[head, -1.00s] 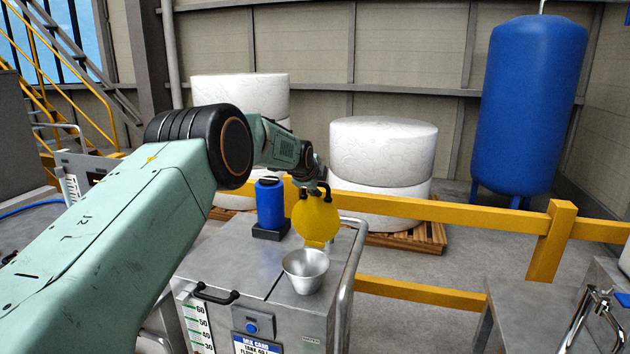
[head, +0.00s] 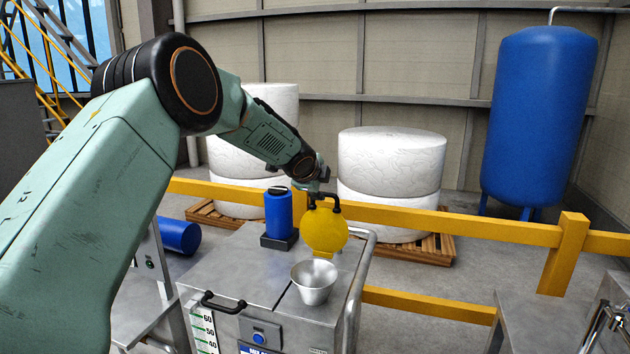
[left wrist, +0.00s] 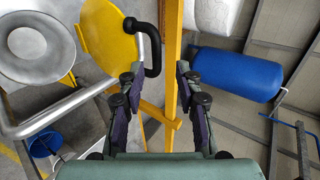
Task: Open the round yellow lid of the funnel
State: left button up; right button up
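The round yellow lid (head: 324,232) stands upright behind the grey metal funnel (head: 314,282), whose mouth is uncovered. Both sit on top of a metal cabinet (head: 240,262). In the left wrist view the lid (left wrist: 108,38) is at the upper left with its black handle (left wrist: 153,50), and the funnel (left wrist: 36,50) is beside it. My left gripper (head: 322,190) is at the lid's upper edge. In the left wrist view my left gripper (left wrist: 155,75) has its fingers apart, with the handle's lower end between or just beyond the tips; contact is unclear. My right gripper is not in view.
A blue canister (head: 278,214) stands left of the lid. A metal rail (head: 358,285) runs along the cabinet's right side. A yellow barrier (head: 480,224) crosses behind, with white wrapped stacks (head: 392,165) and a blue tank (head: 540,115) beyond. A metal bench (head: 545,320) is at lower right.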

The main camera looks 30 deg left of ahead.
pick_arm(q)
jog(key=v, duration=0.5)
dwell(0.4)
jog(key=shift+w, duration=0.1)
dwell(0.4)
